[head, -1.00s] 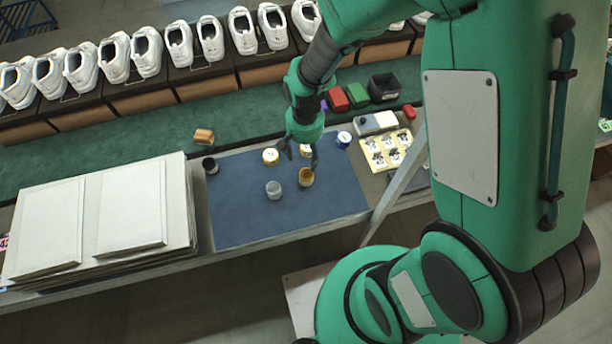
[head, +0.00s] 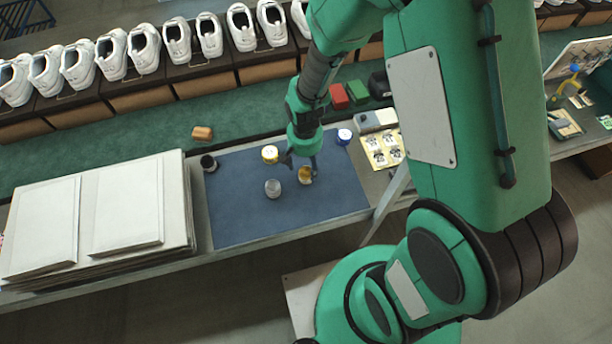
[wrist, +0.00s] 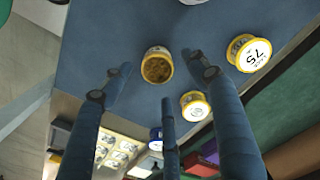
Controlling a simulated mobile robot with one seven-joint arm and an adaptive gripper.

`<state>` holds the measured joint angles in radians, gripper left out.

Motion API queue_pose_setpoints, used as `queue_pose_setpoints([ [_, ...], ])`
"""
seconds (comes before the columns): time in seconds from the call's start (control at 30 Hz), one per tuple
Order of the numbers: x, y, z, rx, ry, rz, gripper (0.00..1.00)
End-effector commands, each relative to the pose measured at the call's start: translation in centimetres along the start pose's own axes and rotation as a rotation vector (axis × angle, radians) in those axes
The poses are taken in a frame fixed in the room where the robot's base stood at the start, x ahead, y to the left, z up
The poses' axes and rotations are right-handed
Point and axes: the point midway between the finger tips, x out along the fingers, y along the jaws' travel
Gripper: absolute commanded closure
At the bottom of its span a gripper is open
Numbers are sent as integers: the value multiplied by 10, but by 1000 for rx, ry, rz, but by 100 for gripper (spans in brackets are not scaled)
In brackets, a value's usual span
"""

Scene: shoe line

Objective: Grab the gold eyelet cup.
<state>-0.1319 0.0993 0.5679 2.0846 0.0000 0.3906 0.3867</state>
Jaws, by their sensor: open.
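The gold eyelet cup (head: 305,175) stands on the blue mat (head: 235,215), partly covered by my gripper in the head view. In the wrist view the cup (wrist: 157,66) is open-topped, with gold pieces inside. My gripper (head: 301,164) is open just above and behind the cup. In the wrist view its fingers (wrist: 155,82) are spread to the left and right of the cup, with a third finger below it in the picture. No finger appears to touch the cup; the exact gap cannot be told.
A clear cup (head: 272,188) stands left of the gold cup. Yellow-banded lidded tubs (wrist: 248,52) (wrist: 194,104) stand close by. A blue-banded tub (head: 344,136) is to the right, a black cup (head: 208,163) at the mat's left. The front of the mat is free.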

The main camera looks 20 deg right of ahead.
Motion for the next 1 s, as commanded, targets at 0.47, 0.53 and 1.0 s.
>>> queue_pose_setpoints([
  [0.47, 7, 0, 0, 0, 1, 0, 40],
  [0.53, 10, 0, 0, 0, 1, 0, 40],
  [1.0, 56, 3, 4, 0, -1, 0, 40],
])
